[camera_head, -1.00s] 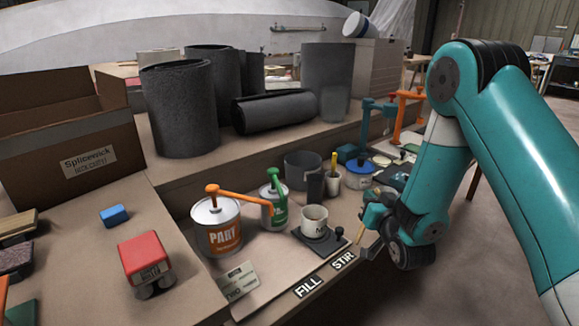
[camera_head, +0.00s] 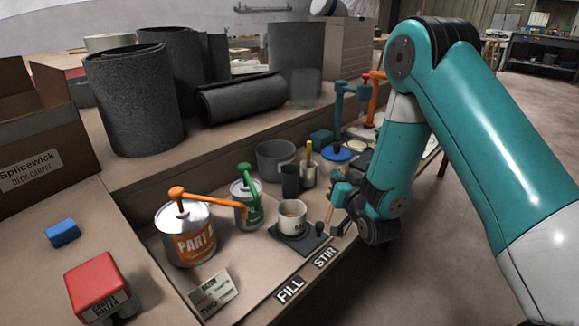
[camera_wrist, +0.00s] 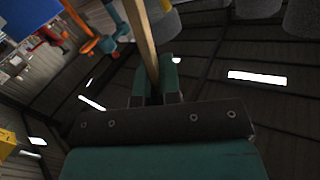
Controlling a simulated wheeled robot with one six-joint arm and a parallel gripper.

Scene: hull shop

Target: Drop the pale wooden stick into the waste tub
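The pale wooden stick (camera_wrist: 144,40) is between the fingers of my gripper (camera_wrist: 155,85) in the wrist view and extends upward out of the picture. In the head view my gripper (camera_head: 338,197) is beside the work surface's front edge, right of the white cup (camera_head: 292,217). The stick (camera_head: 329,215) shows there only as a thin pale piece pointing down. A grey open tub (camera_head: 276,158) stands behind the cup, left of and beyond my gripper. I see no label on it, so I cannot tell for sure that it is the waste tub. Its inside is mostly hidden.
A dark cup (camera_head: 290,181) and a small pot with a yellow-handled tool (camera_head: 308,170) stand between my gripper and the tub. Pump cans (camera_head: 185,240) are at left; a blue-lidded can (camera_head: 336,160) is behind. The floor at right is clear.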

